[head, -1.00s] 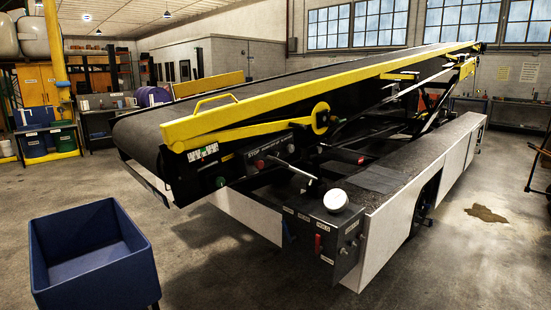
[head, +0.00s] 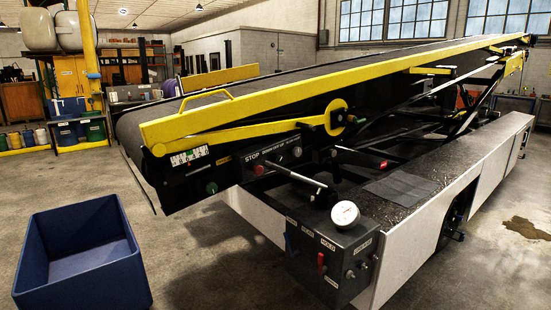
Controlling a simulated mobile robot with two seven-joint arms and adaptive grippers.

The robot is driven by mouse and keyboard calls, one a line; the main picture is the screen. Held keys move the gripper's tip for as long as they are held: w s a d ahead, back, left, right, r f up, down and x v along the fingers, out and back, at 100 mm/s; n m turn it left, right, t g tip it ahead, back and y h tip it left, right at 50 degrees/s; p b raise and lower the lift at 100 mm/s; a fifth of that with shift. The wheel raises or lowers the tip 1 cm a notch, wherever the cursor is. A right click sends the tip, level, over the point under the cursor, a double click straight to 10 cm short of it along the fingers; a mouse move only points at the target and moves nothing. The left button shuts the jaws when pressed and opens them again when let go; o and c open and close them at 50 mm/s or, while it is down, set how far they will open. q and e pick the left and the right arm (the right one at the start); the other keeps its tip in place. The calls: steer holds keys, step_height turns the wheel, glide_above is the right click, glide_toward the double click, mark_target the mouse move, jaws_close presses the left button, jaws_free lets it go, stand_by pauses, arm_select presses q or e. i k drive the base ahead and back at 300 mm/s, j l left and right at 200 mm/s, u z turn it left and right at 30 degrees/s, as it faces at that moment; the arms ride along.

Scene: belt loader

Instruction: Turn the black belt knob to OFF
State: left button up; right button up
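The belt loader (head: 250,107) stands across the view, with its dark belt sloping up to the right. A side panel under its yellow rail carries a STOP label, a red button (head: 259,170) and a small dark round knob (head: 296,151). A green button (head: 212,188) sits lower left of the panel. I cannot read the smaller labels, so I cannot tell for certain which control is the belt knob or its setting. Neither gripper is in view.
An empty blue bin (head: 85,262) stands on the floor at the lower left. Concrete floor lies open between the bin and the loader. A white bar (head: 293,174) sticks out near the panel.

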mark_target(278, 160)
steer(key=i+l+u, duration=0.1)
steer(key=l, duration=0.25)
steer(key=i+l+u, duration=0.25)
steer(key=i+l, duration=0.2)
steer(key=l, duration=0.25)
steer(key=i+l+u, duration=0.15)
steer(key=l, duration=0.25)
steer(key=i+l+u, duration=0.1)
steer(key=l, duration=0.3)
